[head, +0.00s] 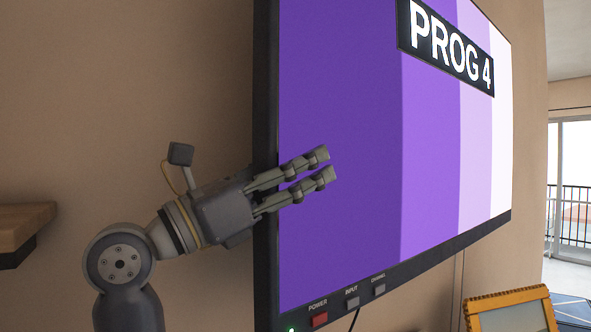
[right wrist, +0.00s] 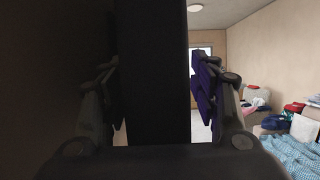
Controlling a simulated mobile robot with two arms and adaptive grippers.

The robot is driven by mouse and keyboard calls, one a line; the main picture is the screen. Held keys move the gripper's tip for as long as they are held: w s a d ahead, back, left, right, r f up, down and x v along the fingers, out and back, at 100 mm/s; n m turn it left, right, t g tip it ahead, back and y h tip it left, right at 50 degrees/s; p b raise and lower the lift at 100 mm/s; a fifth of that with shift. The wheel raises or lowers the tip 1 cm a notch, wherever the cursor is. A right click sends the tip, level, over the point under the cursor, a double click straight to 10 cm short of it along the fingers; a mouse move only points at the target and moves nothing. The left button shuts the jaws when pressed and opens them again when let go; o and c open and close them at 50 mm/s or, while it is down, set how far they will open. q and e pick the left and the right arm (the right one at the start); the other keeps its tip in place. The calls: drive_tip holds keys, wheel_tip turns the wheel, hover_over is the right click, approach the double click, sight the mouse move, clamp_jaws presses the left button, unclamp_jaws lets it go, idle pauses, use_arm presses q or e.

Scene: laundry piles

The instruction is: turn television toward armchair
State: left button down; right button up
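The television (head: 340,210) hangs close to the wall, its screen lit in purple to white bands with "PROG 4" at the top. My right gripper (head: 329,168) reaches its left edge from the left, with two fingers in front of the screen. In the right wrist view the television's dark edge (right wrist: 155,85) stands upright between the fingers, one side in front and one behind. The fingers lie close to both faces, but I cannot tell whether they press on it. My left gripper is not in view. I cannot make out an armchair.
A wooden shelf (head: 22,225) juts out at the left. A wooden picture frame (head: 512,310) stands at the lower right, near a bright glass door (head: 570,190). The right wrist view shows clothes piles and a blue checked cloth (right wrist: 285,150) at the right.

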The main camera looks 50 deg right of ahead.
drive_tip(key=v, duration=1.2)
drive_tip(key=shift+f, duration=0.15)
idle(0.3)
